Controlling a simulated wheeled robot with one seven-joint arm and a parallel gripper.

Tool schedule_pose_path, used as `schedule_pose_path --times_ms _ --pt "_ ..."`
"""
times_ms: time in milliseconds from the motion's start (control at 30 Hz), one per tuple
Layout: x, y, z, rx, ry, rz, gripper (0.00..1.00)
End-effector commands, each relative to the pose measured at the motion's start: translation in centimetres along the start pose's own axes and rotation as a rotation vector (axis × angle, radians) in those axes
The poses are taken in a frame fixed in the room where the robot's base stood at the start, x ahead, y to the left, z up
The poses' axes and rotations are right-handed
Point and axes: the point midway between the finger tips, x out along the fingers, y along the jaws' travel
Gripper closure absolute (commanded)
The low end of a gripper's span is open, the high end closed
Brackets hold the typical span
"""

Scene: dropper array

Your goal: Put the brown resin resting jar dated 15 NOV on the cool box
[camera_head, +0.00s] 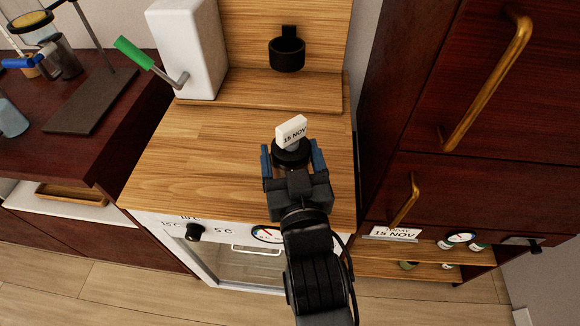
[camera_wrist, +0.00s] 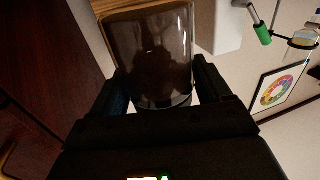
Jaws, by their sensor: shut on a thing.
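My gripper (camera_head: 292,162) is shut on a jar with a dark lid and a white tag reading 15 NOV (camera_head: 291,132). In the wrist view the jar (camera_wrist: 150,55) is a brownish see-through vessel between the fingers of my gripper (camera_wrist: 155,95). In the head view most of the jar is hidden by my gripper. The jar is over the wooden top of the cool box (camera_head: 190,150); I cannot tell whether it touches that top. The cool box front carries a knob (camera_head: 194,232), temperature marks and a dial.
A white box with a green-handled crank (camera_head: 190,50) stands at the back left of the top. A black cup holder (camera_head: 287,54) is on the back panel. A dark red cabinet (camera_head: 440,120) rises at right. A shelf with jars and a TODAY 15 NOV sign (camera_head: 393,233) is lower right.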

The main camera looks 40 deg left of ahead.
Motion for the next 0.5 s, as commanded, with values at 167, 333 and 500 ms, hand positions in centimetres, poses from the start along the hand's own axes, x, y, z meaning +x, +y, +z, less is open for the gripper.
schedule_pose_path --times_ms 167,333,500 --pt "0.1 -0.1 1.5 0.0 -0.001 0.0 0.65" --pt "0.1 -0.1 3.6 0.001 0.0 0.0 0.65" --pt "0.1 -0.1 4.0 0.0 0.002 0.0 0.65"
